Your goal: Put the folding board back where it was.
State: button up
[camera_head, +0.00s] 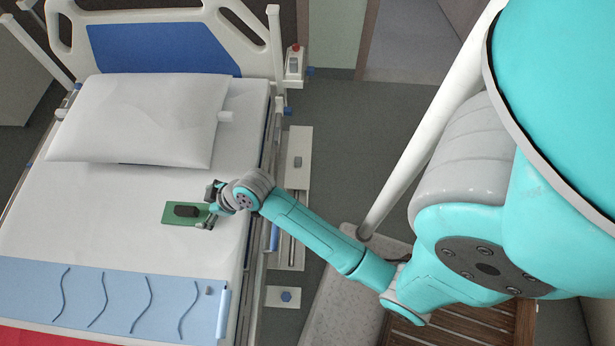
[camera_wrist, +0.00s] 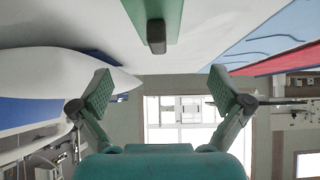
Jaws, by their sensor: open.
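A flat green board (camera_head: 172,212), which I take to be the folding board, lies on the white bed sheet below the pillow. A dark block (camera_head: 187,211) sits on its top and looks like a handle. My gripper (camera_head: 212,207) is at the board's right end, its fingers spread and holding nothing. In the wrist view my gripper (camera_wrist: 162,92) shows wide open, with both padded fingers apart. The green board (camera_wrist: 172,14) and the dark block (camera_wrist: 156,38) are ahead of the fingers, between their lines and not touched in that view. Part of the board's right end is hidden by my gripper.
The bed (camera_head: 110,235) has a white pillow (camera_head: 145,118) towards the headboard (camera_head: 160,50) and a blue folded cover (camera_head: 100,300) towards the foot. A side rail (camera_head: 270,235) runs under my arm. Clear sheet surrounds the board.

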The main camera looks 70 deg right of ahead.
jog(key=shift+m+t+h, duration=0.6)
jog(key=shift+m, duration=0.1)
jog(key=s, duration=0.2)
jog(key=s+f, duration=0.1)
jog(key=s, duration=0.2)
jog(key=s+a, duration=0.1)
jog(key=s, duration=0.2)
jog(key=shift+s+f, duration=0.25)
jog(key=shift+f, duration=0.05)
jog(key=s+r+m+t, duration=0.1)
jog(key=s+r+t, duration=0.1)
jog(key=s+r, duration=0.6)
jog(key=s+a+r+t+h, duration=0.1)
jog(key=s+r+t, duration=0.2)
jog(key=s+r, duration=0.6)
jog(key=s, duration=0.8)
jog(key=shift+s+r+m, duration=0.15)
jog(key=shift+m, duration=0.25)
